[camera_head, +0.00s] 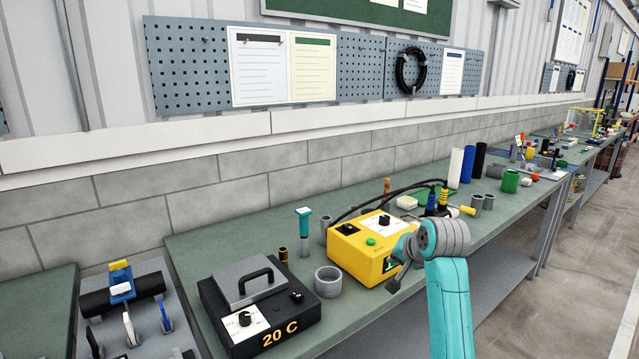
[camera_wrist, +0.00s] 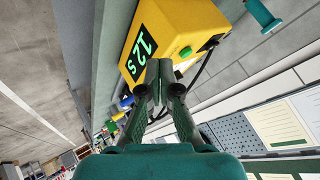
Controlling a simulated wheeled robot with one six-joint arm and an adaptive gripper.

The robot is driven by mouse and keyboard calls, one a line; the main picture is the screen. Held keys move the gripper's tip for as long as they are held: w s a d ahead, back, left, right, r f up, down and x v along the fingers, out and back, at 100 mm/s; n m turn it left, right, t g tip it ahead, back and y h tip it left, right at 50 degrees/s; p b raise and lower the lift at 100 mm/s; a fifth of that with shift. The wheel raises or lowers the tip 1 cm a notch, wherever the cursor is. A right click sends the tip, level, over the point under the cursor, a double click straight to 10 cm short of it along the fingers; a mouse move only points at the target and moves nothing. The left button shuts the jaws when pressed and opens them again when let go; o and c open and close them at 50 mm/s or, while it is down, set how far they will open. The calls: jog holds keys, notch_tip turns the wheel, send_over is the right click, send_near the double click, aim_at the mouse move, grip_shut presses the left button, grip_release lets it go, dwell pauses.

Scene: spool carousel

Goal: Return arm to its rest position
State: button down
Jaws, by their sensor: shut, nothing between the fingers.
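My gripper (camera_head: 394,287) hangs at the end of my teal arm, just in front of the yellow box (camera_head: 352,262) near the bench's front edge. In the wrist view my gripper's fingertips (camera_wrist: 158,72) are together with nothing between them. The yellow box also shows there (camera_wrist: 195,22), close beyond the fingers, its display reading 12 s. I cannot tell from these frames whether the fingers touch the box. My forearm hides part of the bench front in the head view.
Black cables run from the yellow box. The floor (camera_head: 560,270) at right is clear.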

jog(key=s+f+t, duration=0.1)
jog(key=s+f, duration=0.4)
jog(key=f, duration=0.4)
jog(key=s+f+n, duration=0.1)
jog(key=s+f, duration=0.5)
jog(key=f, duration=0.2)
jog(key=s+f+t, duration=0.1)
jog(key=s+f, duration=0.4)
jog(key=f, duration=0.4)
jog(key=s+f+n+h, duration=0.1)
jog(key=s+f, duration=0.5)
jog(key=s, duration=0.5)
jog(key=s+r+n+t, duration=0.1)
jog(key=s+n+t, duration=0.1)
jog(key=s, duration=2.1)
jog(key=s+r+n+t, duration=0.1)
jog(key=s+r+n, duration=0.1)
jog(key=s+r, duration=0.9)
jog(key=s, duration=0.4)
jog(key=shift+s+r+n+t+h, duration=0.3)
jog(key=shift+h, duration=0.1)
jog(key=shift+a, duration=0.1)
